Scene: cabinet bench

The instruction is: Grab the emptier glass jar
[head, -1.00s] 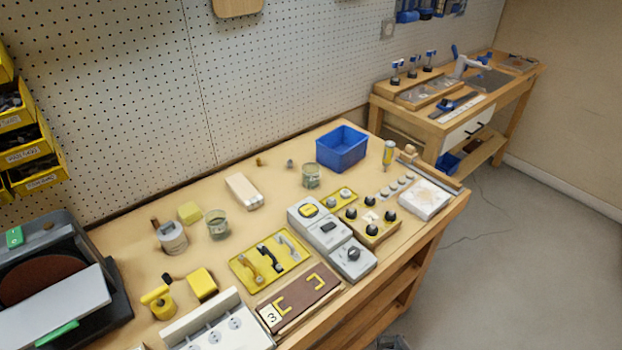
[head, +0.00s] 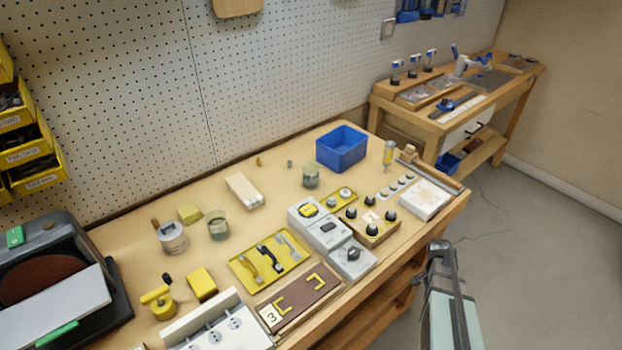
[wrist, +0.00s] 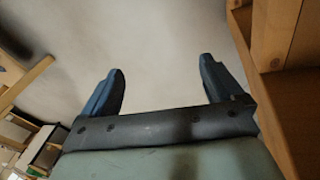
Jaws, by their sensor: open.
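One glass jar (head: 217,225) is left of the middle, beside a yellow block. The other glass jar (head: 311,177) is farther back, just left of the blue bin. Both have some greenish-grey contents low down; from here I cannot tell for sure which holds less. My gripper (head: 438,247) is off the bench's right front edge, over the floor, far from both jars. In the wrist view my gripper (wrist: 160,85) shows two blue-grey fingers wide apart with nothing between them.
The blue bin (head: 342,148) stands at the back right. Grey switch boxes (head: 328,234), a yellow handle plate (head: 270,260) and a knob board (head: 369,225) fill the front. The back strip of the bench is mostly clear.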

